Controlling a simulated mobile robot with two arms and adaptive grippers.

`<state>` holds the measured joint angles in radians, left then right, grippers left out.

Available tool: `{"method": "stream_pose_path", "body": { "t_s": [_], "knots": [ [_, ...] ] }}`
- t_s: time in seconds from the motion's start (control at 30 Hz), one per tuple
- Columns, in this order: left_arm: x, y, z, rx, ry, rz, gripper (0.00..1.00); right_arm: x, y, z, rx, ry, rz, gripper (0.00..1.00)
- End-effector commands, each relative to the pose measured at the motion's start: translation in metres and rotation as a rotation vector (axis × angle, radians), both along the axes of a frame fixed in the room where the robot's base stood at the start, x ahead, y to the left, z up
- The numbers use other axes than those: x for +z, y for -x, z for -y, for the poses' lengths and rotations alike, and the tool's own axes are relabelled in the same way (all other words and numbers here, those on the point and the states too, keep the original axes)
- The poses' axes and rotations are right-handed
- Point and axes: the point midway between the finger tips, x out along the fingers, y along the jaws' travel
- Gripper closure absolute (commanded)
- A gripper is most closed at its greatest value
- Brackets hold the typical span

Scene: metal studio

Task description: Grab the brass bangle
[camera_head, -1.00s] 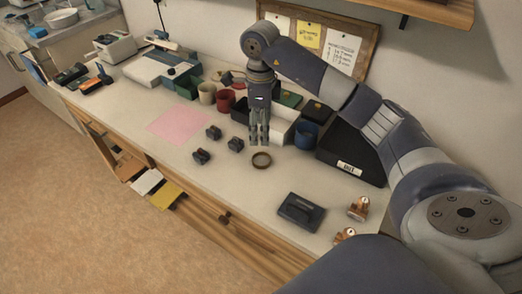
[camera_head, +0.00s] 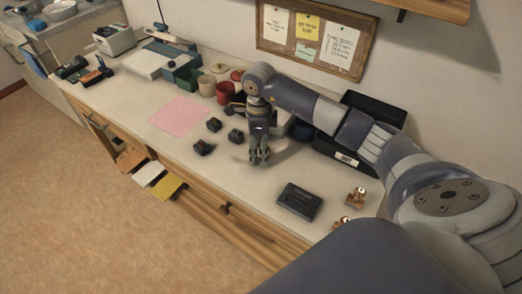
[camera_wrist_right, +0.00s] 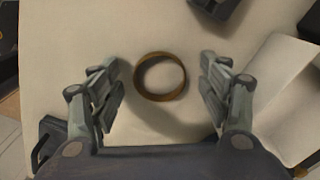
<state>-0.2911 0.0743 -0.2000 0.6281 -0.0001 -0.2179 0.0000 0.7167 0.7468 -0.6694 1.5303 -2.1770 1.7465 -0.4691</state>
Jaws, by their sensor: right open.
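The brass bangle (camera_wrist_right: 160,77) is a brown-gold ring. In the right wrist view it lies flat on the pale bench top, between the two fingers and apart from both. My right gripper (camera_wrist_right: 160,82) is open, with a finger on each side of the bangle. In the head view my right gripper (camera_head: 259,158) points down at the bench, low over the bangle's spot, and hides the bangle there. How high the fingertips are above the bench I cannot tell. My left gripper is not in view.
Several small dark blocks (camera_head: 203,147) stand left of the gripper, near a pink sheet (camera_head: 180,116). A dark flat box (camera_head: 299,201) and copper-coloured pieces (camera_head: 356,194) lie to the right. Cups (camera_head: 224,93) and a black bin (camera_head: 340,147) stand behind.

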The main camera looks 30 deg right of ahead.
Motion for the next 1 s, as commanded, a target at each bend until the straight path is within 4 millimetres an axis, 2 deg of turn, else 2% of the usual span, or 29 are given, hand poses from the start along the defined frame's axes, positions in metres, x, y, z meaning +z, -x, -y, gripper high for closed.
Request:
{"method": "stream_pose_path", "body": {
  "t_s": [0.1,0.3,0.77,0.87,1.0],
  "knots": [
    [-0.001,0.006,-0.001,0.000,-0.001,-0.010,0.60,0.000,0.000,0.000,0.000,0.000,0.000,0.32],
    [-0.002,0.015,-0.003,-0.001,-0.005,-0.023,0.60,0.000,0.000,0.000,0.000,0.000,0.000,0.75],
    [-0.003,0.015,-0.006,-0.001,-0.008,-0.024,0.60,0.006,-0.001,0.000,0.000,0.001,0.003,0.75],
    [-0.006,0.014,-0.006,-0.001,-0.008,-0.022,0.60,0.014,-0.001,0.000,0.001,0.000,0.002,0.75],
    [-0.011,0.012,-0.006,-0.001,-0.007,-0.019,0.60,0.037,-0.002,0.001,0.000,0.002,0.007,0.75]
  ]
}}
